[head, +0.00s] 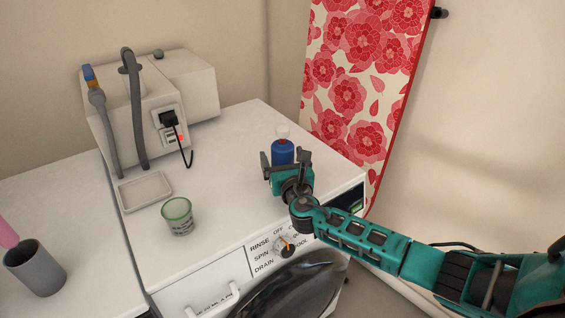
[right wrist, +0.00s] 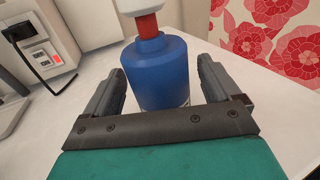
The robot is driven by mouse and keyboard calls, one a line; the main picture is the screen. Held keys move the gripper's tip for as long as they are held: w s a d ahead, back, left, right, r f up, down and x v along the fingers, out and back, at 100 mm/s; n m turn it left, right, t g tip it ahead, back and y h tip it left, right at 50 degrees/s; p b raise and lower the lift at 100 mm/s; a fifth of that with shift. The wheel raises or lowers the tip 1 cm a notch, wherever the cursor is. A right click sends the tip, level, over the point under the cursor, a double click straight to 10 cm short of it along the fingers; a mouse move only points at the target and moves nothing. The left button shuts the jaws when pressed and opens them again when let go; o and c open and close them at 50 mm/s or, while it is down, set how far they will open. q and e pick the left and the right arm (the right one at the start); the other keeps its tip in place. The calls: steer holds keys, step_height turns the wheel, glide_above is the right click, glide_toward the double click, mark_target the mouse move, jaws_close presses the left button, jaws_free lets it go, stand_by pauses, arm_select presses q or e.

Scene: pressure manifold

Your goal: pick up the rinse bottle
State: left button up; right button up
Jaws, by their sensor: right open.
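The rinse bottle (head: 283,151) is blue with a white cap and stands upright on top of the white washing machine, near its right side. It also shows large in the right wrist view (right wrist: 158,75), with a red neck below the cap. My right gripper (head: 284,157) is open, and its fingers reach toward the bottle from the front. In the right wrist view the bottle stands between the two fingers (right wrist: 160,84), with a visible gap on each side. The bottle's lower part is hidden behind the gripper in the head view. My left gripper is not in view.
A green cup (head: 178,217) and a shallow white tray (head: 146,191) stand left on the machine top. A white box with hoses and a plugged-in cable (head: 160,110) is behind them. A flowered ironing board (head: 350,90) leans at the back right. A grey cup (head: 36,269) stands far left.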

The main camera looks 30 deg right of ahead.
steer(key=shift+w, duration=0.15)
steer(key=shift+c, duration=0.6)
steer(key=c, duration=0.8)
steer(key=shift+c, duration=1.1)
steer(key=shift+r, duration=0.25)
